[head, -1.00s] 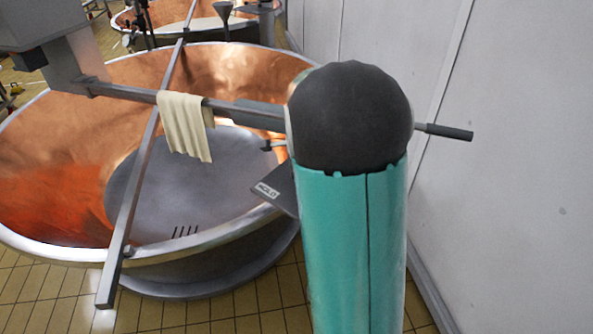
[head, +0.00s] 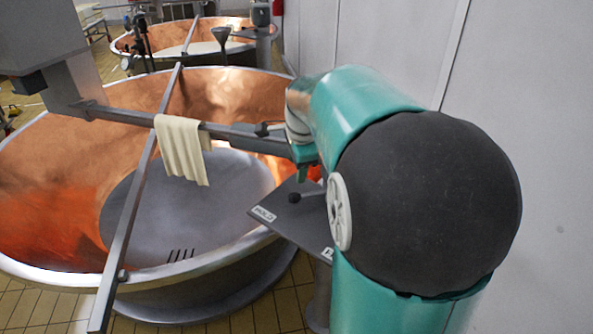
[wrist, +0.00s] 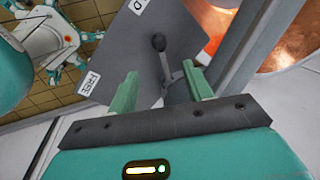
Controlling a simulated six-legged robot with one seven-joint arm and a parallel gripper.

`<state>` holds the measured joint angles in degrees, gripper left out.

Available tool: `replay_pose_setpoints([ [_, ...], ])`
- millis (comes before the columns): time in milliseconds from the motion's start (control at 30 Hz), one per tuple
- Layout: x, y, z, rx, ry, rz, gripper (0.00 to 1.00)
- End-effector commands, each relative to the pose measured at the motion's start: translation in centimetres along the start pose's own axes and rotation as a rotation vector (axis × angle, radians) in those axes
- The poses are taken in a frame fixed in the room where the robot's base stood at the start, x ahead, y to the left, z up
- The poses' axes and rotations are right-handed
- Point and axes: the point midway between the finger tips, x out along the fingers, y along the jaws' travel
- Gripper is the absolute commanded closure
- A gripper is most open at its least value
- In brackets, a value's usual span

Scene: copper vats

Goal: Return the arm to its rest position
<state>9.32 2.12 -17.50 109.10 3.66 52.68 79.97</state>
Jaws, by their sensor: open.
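My gripper (wrist: 160,86) is open in the wrist view, with two green fingers apart and nothing clearly held. Beyond the fingers is a grey panel (wrist: 128,55) with labels, one reading FREE. A lever with a black knob (wrist: 158,42) stands on it and shows between the fingertips; I cannot tell the distance. In the head view my teal arm bends at a large black joint (head: 430,200) on the right. The panel (head: 290,215), with a HOLD label, and the lever knob (head: 295,197) show left of it.
A big copper vat (head: 50,190) fills the left, with a grey bar (head: 130,205) across it. A cream cloth (head: 182,148) hangs over a horizontal beam (head: 230,133). Another copper vat (head: 165,38) stands behind. A pale wall (head: 545,120) bounds the right side.

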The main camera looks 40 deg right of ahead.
Motion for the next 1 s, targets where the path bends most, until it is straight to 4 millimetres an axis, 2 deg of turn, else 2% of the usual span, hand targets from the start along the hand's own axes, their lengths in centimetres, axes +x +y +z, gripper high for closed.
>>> replay_pose_setpoints([
  [467,0.0,0.0,0.0,-0.001,-0.001,-0.001,0.50],
  [600,-0.8,0.7,1.1,-0.076,-0.013,-0.013,0.50],
  [767,-3.5,4.0,4.8,-0.379,-0.050,-0.056,0.50],
  [1000,-7.2,11.7,10.6,-1.013,-0.059,-0.156,0.50],
])
